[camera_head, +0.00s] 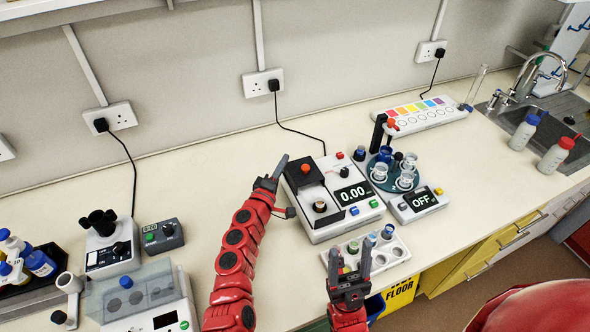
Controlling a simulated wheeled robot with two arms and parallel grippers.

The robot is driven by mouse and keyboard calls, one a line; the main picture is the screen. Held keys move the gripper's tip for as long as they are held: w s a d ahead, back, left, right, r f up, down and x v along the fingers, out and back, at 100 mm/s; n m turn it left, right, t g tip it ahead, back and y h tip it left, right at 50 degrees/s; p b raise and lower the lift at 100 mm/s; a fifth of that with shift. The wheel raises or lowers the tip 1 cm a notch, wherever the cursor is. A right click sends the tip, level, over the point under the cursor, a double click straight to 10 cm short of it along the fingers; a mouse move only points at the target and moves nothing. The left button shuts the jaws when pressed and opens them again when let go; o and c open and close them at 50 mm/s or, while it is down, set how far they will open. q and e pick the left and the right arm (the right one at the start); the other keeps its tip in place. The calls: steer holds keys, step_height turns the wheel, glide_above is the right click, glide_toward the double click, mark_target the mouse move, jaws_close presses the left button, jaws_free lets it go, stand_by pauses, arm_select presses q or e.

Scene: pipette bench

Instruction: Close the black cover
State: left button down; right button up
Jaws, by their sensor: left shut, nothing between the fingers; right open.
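The black cover (304,173) is on the left side of the white meter (345,221) with the 0.00 display. It appears raised at the back, and the dark well (321,206) in front of it shows uncovered, with a small round brownish top in it. My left gripper (279,168) is shut and empty, just left of the cover; I cannot tell if it touches. My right gripper (350,264) is open and empty, in front of the meter by the vial rack (396,250).
A round vial carousel (395,178) and a box reading OFF (418,204) stand right of the meter. A colour strip block (420,112) is behind. A microscope-like device (110,246) and a clear-lidded device (146,297) stand at left. Bench behind the meter is mostly clear.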

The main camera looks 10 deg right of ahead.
mark_target(295, 175)
arm_select(q)
steer(key=shift+w+d, duration=0.4)
steer(key=shift+w, duration=0.2)
steer(key=shift+s+d+f+p, duration=0.1)
steer(key=shift+s+d+p, duration=0.2)
steer(key=shift+s+d, duration=0.3)
steer(key=shift+s+d+f+p, duration=0.1)
steer(key=shift+s+d+p, duration=0.2)
steer(key=shift+s, duration=0.35)
steer(key=shift+s+d+f, duration=0.1)
steer(key=shift+s+d, duration=0.2)
steer(key=shift+s, duration=0.1)
steer(key=shift+w, duration=0.1)
